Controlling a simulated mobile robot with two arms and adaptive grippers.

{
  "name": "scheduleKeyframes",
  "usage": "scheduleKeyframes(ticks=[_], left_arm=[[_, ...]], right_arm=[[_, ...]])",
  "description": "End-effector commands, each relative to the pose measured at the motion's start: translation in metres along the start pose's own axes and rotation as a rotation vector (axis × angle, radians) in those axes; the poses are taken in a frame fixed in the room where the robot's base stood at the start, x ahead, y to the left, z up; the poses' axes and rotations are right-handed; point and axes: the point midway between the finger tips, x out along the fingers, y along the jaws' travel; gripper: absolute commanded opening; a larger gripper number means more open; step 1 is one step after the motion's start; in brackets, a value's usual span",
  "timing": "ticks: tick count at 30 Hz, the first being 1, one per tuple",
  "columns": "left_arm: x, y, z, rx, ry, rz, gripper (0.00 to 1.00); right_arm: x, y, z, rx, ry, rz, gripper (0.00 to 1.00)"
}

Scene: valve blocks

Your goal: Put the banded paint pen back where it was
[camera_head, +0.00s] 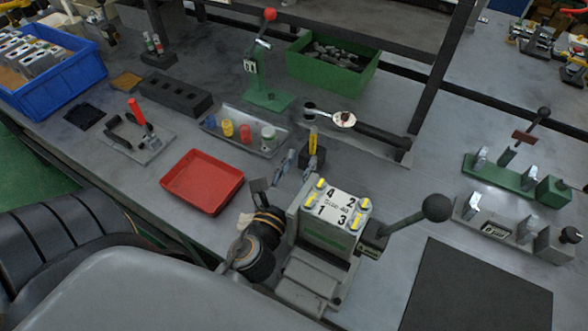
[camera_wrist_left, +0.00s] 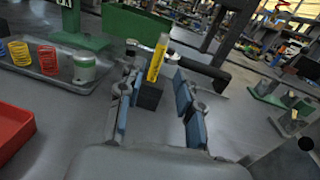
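The yellow paint pen (camera_head: 313,141) with a dark band stands upright in a small black block (camera_head: 313,158) on the bench. In the left wrist view the pen (camera_wrist_left: 157,58) rises from the block (camera_wrist_left: 149,96). My left gripper (camera_head: 296,165) is close to the near side of the block, low over the bench. Its fingers (camera_wrist_left: 156,95) are spread, with the pen and block showing in the gap between them. Neither finger visibly touches the pen. How deep the pen sits in the block is hidden. My right gripper is in neither view.
A grey valve block (camera_head: 328,230) with a black-knobbed lever stands just right of my left gripper. A red tray (camera_head: 203,181) lies to the left. A tray of coloured springs (camera_head: 226,141) and a torque wrench (camera_head: 368,127) lie behind. A dark mat (camera_head: 475,290) is clear.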

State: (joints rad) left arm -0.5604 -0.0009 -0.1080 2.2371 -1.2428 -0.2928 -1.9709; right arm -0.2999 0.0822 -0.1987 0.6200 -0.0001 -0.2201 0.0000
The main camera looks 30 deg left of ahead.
Motion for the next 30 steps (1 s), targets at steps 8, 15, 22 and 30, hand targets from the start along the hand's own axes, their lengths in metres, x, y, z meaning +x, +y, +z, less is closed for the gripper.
scheduleKeyframes(ticks=[8, 15, 22, 30], left_arm=[[-0.029, 0.0, -0.001, 0.0, -0.001, 0.0, 0.35], [-0.031, 0.0, 0.001, 0.001, -0.001, 0.0, 0.35], [-0.031, 0.0, 0.001, 0.001, -0.001, 0.0, 0.35], [-0.031, 0.0, 0.018, 0.001, -0.001, 0.0, 0.35]], right_arm=[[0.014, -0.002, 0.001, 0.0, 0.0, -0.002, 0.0], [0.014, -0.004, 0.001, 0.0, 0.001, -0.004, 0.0], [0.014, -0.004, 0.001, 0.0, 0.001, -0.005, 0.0], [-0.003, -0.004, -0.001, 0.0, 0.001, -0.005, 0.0]])
